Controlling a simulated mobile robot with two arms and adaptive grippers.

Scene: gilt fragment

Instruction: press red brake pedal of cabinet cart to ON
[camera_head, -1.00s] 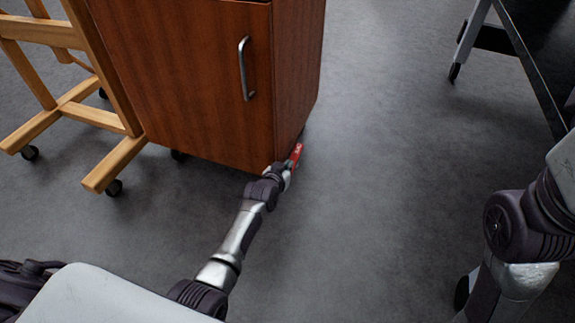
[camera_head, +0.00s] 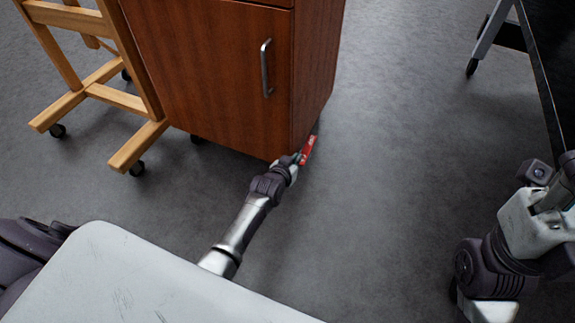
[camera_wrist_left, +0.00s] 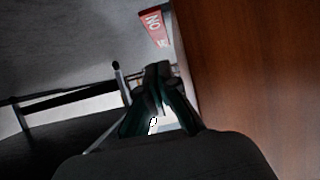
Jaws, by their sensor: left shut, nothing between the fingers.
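The cabinet cart (camera_head: 215,85) is a reddish-brown wooden cabinet with a metal handle. Its red brake pedal (camera_head: 309,150) sticks out low at the front right corner, near the floor. In the left wrist view the pedal (camera_wrist_left: 153,25) is at the top, with white "ON" lettering, beside the cabinet's side (camera_wrist_left: 245,75). My left gripper (camera_head: 300,160) is shut and empty, right at the pedal in the head view. In the left wrist view its fingers (camera_wrist_left: 157,75) lie just short of the pedal. Whether they touch cannot be told. My right gripper is not clearly in view.
A wooden easel (camera_head: 100,90) on casters stands left of the cabinet. A dark table (camera_head: 550,50) with grey legs is at the right. The grey floor (camera_head: 400,150) between the cabinet and the table is clear.

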